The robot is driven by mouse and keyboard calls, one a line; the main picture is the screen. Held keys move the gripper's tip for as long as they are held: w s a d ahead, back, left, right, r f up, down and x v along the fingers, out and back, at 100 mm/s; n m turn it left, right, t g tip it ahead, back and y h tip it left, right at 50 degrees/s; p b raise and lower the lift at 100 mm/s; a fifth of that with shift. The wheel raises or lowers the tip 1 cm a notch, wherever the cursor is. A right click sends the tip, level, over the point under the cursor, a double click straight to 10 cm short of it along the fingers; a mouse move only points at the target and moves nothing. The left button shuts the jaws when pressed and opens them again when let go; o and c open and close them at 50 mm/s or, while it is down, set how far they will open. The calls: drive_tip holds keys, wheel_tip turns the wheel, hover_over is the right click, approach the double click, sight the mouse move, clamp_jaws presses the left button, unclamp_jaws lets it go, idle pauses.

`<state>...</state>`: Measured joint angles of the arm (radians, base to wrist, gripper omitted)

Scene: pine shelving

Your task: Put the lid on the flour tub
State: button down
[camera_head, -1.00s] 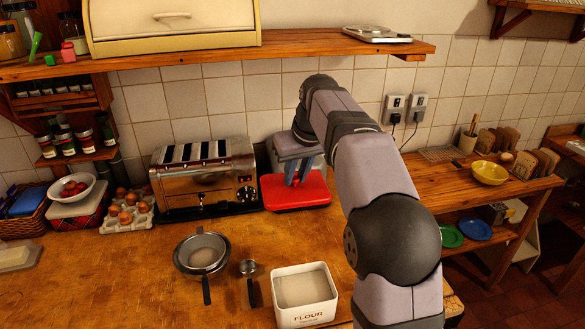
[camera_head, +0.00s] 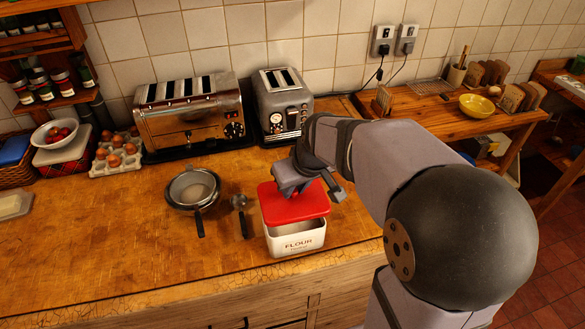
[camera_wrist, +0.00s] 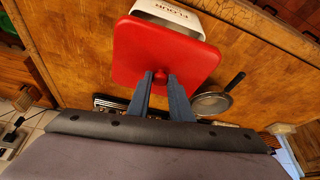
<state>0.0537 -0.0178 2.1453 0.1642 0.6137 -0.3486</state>
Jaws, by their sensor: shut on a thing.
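The red lid (camera_head: 292,204) is over the white flour tub (camera_head: 296,240), slightly tilted and covering most of its opening in the head view. I cannot tell whether it touches the rim. My gripper (camera_head: 308,187) is above the lid. In the wrist view, my gripper (camera_wrist: 161,80) is shut on the small red knob of the lid (camera_wrist: 165,45). The tub (camera_wrist: 168,14) shows past the lid's edge there, with its lettering upside down.
A sieve (camera_head: 193,188) and a small metal scoop (camera_head: 241,212) lie left of the tub. Two toasters, a wide one (camera_head: 190,115) and a narrow one (camera_head: 284,105), stand behind. An egg tray (camera_head: 117,156) is further left. The counter's front edge is close to the tub.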

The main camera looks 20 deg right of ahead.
sight(296, 198)
drive_tip(key=shift+w+d+r, duration=0.1)
drive_tip(key=shift+w+r, duration=0.1)
drive_tip(key=shift+w, duration=0.3)
drive_tip(key=shift+s+f, duration=0.1)
drive_tip(key=shift+f, duration=0.05)
drive_tip(key=shift+f+b, duration=2.65)
drive_tip(key=shift+f, duration=0.35)
drive_tip(key=shift+f+b, duration=0.65)
drive_tip(key=shift+f, duration=0.2)
idle(0.7)
drive_tip(key=c, duration=1)
unclamp_jaws()
drive_tip(key=shift+r, duration=0.15)
